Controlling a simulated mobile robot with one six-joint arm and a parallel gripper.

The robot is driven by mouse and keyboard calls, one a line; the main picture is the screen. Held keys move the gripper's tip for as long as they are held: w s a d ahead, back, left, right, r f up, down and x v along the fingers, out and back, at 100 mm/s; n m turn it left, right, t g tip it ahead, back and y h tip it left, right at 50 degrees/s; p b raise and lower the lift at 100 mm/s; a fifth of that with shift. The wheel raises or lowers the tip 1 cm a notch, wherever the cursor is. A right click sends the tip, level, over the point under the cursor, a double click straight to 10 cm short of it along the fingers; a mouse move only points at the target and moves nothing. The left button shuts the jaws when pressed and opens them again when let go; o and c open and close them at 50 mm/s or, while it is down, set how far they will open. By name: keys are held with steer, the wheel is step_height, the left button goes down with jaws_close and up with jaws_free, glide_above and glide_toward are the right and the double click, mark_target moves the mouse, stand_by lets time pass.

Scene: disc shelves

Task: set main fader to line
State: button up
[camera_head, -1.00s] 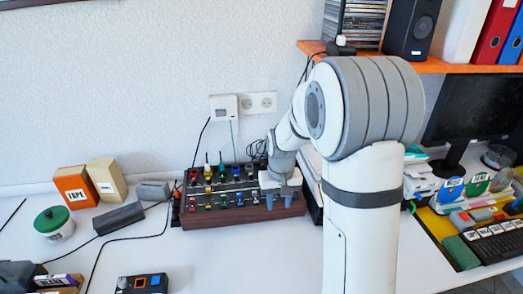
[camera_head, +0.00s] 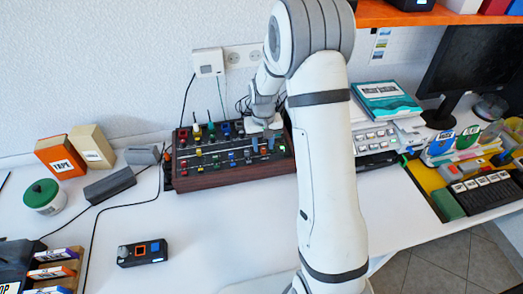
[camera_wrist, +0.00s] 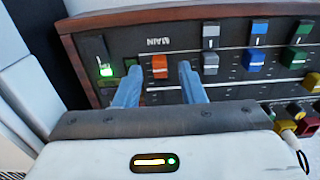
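The mixer (camera_head: 235,178) is a black panel in a wooden case on the desk. In the wrist view its panel appears upside down, with the word MAIN (camera_wrist: 158,42) above an orange-red fader cap (camera_wrist: 159,67). My gripper (camera_wrist: 158,76) is open, with one blue finger on each side of this cap and gaps visible between. In the head view my gripper (camera_head: 263,143) is over the right end of the mixer. The fader's slot is partly hidden, and I cannot clearly make out the target line.
Grey (camera_wrist: 211,62), blue (camera_wrist: 254,60) and green (camera_wrist: 294,58) fader caps stand to the right in the wrist view. A lit green indicator (camera_wrist: 106,71) is at left. A small black box (camera_head: 142,252) lies on the desk, with free room around it.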

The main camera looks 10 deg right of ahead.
steer(key=shift+f, duration=0.65)
steer(key=shift+c, duration=0.6)
jaws_close()
